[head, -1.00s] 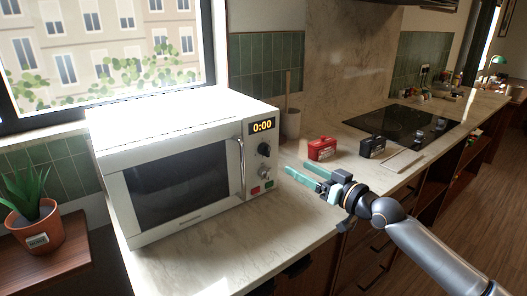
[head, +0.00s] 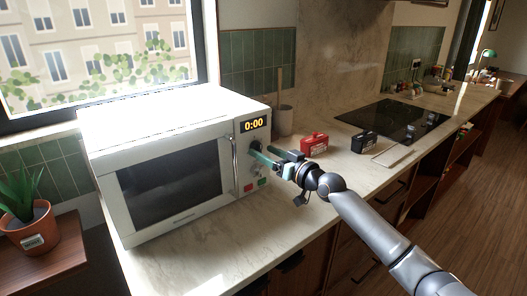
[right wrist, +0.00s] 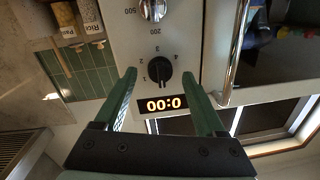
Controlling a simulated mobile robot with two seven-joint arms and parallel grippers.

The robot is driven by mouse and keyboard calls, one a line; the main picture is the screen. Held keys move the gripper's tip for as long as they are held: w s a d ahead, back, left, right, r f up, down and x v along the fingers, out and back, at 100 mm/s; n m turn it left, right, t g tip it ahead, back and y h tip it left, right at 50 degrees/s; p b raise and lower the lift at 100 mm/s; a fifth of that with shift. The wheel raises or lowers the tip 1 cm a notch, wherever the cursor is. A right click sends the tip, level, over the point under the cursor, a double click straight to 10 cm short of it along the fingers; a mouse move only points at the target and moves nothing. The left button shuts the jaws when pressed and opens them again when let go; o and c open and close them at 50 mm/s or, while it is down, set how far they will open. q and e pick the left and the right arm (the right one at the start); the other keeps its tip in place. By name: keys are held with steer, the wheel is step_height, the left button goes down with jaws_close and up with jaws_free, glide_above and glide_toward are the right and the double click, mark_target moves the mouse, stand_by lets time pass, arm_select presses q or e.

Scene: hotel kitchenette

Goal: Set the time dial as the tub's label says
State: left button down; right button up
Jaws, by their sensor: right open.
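The microwave's time dial (right wrist: 160,71) is a black knob ringed by the numbers 1 to 4, beside the display (right wrist: 162,104), which reads 0:00. The right wrist view is upside down. My right gripper (right wrist: 187,73) is open, with its green fingers on either side of the dial and apart from it; I cannot tell how deep they reach. In the head view the right gripper (head: 257,157) is at the microwave's control panel and partly covers it. A red tub (head: 314,145) and a black tub (head: 363,143) stand on the counter; their labels are too small to read.
A second knob (right wrist: 153,8), marked 200 and 500, is near the time dial. The microwave's door handle (head: 235,165) runs beside the panel. Green and red buttons (head: 250,187) are below. Containers labelled Rice (right wrist: 89,16) and Pasta (right wrist: 66,20) show in the wrist view.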

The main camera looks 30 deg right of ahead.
steer(key=shift+w+a, duration=0.1)
steer(key=shift+w, duration=0.5)
jaws_close()
stand_by(0.3)
